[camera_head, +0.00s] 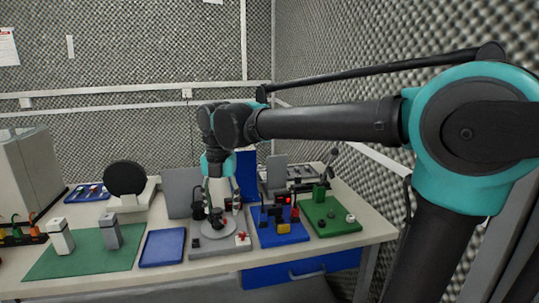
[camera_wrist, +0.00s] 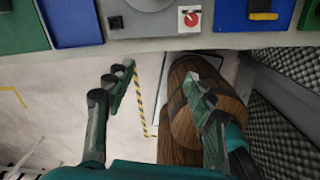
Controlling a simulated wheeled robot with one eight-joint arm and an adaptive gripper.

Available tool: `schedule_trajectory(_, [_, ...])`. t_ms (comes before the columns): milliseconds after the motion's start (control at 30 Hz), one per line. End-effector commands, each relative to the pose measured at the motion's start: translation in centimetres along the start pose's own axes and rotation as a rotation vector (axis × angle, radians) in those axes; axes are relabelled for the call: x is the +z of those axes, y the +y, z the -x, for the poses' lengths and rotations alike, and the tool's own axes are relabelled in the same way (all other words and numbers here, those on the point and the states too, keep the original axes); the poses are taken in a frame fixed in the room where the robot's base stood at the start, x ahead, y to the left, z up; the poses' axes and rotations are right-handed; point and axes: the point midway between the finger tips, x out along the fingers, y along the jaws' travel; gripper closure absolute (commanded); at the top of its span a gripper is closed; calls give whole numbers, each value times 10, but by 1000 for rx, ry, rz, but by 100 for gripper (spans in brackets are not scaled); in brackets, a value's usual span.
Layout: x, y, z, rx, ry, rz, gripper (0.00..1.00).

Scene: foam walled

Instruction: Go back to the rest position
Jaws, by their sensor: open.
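In the wrist view, my gripper (camera_wrist: 158,75) is open, with its two dark fingers well apart and nothing between them. It points down in front of the table's front edge, with floor below it. In the head view my arm reaches from the right across the picture. Its wrist hangs in front of the middle of the table (camera_head: 375,236). The fingers cannot be made out clearly there.
The table holds a green mat (camera_head: 75,262) with two grey-white blocks, a blue tray (camera_head: 162,247), a grey board (camera_head: 205,250) with a round disc, a blue board (camera_head: 285,239) and a green board (camera_head: 320,228). Foam walls (camera_head: 120,130) stand behind and right.

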Motion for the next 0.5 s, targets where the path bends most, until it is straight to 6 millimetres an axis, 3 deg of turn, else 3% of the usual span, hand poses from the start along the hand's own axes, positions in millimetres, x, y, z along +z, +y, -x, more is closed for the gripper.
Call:
schedule_trajectory(267, [20, -61, -40, 39, -36, -494, 45])
schedule_trajectory(500, [28, -148, -95, 118, -74, -1207, 45])
